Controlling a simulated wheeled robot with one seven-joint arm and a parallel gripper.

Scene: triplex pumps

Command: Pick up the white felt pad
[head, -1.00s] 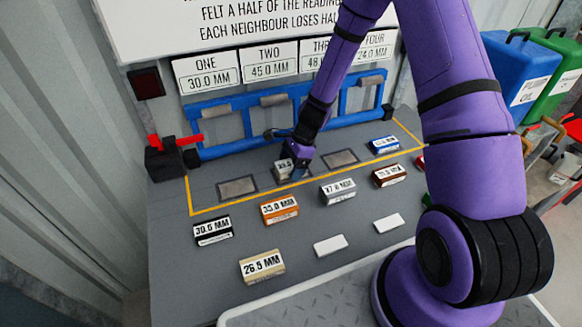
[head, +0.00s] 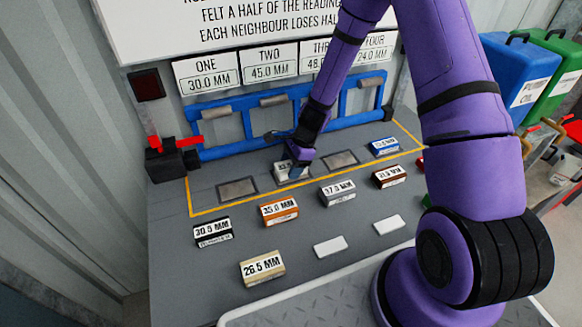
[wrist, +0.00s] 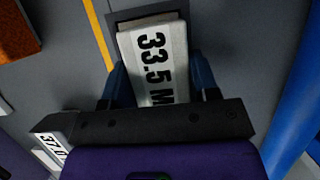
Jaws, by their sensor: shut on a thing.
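A white block labelled 33.5 MM (head: 290,170) sits at the second plate position inside the yellow outline on the grey bench; I take it for the white felt pad. It also shows in the wrist view (wrist: 155,50), over a dark plate. My gripper (head: 296,168) is shut on it, with one blue finger on each side in the wrist view (wrist: 157,75). I cannot tell whether the block is clear of the plate. Two plain white flat pieces lie near the front, one at left (head: 330,246) and one at right (head: 389,224).
Labelled blocks stand around: black 30.5 (head: 213,232), orange 35.0 (head: 278,210), tan 26.5 (head: 262,268), grey 37.0 (head: 338,192), brown (head: 389,176) and blue (head: 384,147). Bare plates flank my gripper, left (head: 237,189) and right (head: 340,159). A blue frame (head: 230,128) stands close behind.

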